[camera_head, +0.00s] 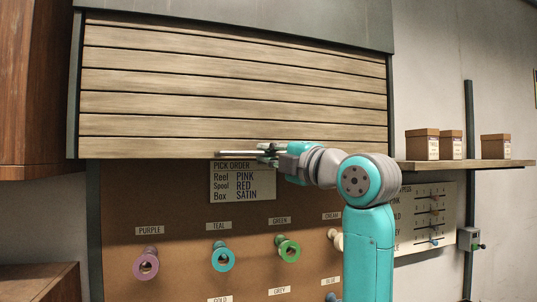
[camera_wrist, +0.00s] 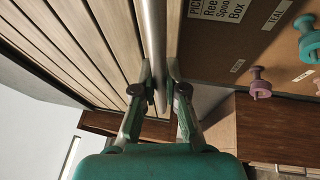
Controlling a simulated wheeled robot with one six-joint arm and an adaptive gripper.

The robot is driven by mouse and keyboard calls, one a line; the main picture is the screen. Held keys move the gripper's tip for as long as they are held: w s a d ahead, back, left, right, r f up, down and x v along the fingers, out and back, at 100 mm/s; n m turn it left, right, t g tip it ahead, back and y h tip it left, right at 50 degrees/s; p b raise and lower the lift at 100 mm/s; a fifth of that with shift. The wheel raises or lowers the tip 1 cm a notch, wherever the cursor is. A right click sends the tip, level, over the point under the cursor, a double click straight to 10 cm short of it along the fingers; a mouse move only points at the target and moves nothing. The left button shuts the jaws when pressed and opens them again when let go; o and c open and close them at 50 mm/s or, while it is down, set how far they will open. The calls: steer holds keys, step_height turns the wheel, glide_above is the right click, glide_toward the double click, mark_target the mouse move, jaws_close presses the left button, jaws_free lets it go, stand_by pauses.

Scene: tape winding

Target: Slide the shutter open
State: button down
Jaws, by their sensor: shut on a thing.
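The wooden slatted shutter (camera_head: 230,85) hangs between dark side rails and covers the upper part of the opening. Its bottom edge is above the pick order card, and the brown pegboard below is uncovered. A pale metal handle bar (camera_head: 236,153) runs along the shutter's bottom edge; in the wrist view the bar (camera_wrist: 154,35) runs down between my fingers. My gripper (camera_head: 268,153) is at this bar and shut on it, with a finger on each side in the wrist view (camera_wrist: 160,88). The part of the bar behind my gripper is hidden in the head view.
The pegboard (camera_head: 180,215) carries purple, teal and green spools on pegs, with labels. The pick order card (camera_head: 242,182) is just under my gripper. A shelf (camera_head: 465,164) with small boxes is at the right. A wooden cabinet (camera_head: 30,90) is at the left.

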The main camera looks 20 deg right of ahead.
glide_toward(253, 37)
steer(key=x, duration=0.4)
steer(key=shift+w+a+r, duration=0.1)
steer(key=shift+w, duration=0.1)
steer(key=c, duration=1.2)
jaws_free()
steer(key=v, duration=1.2)
steer(key=shift+w, duration=0.1)
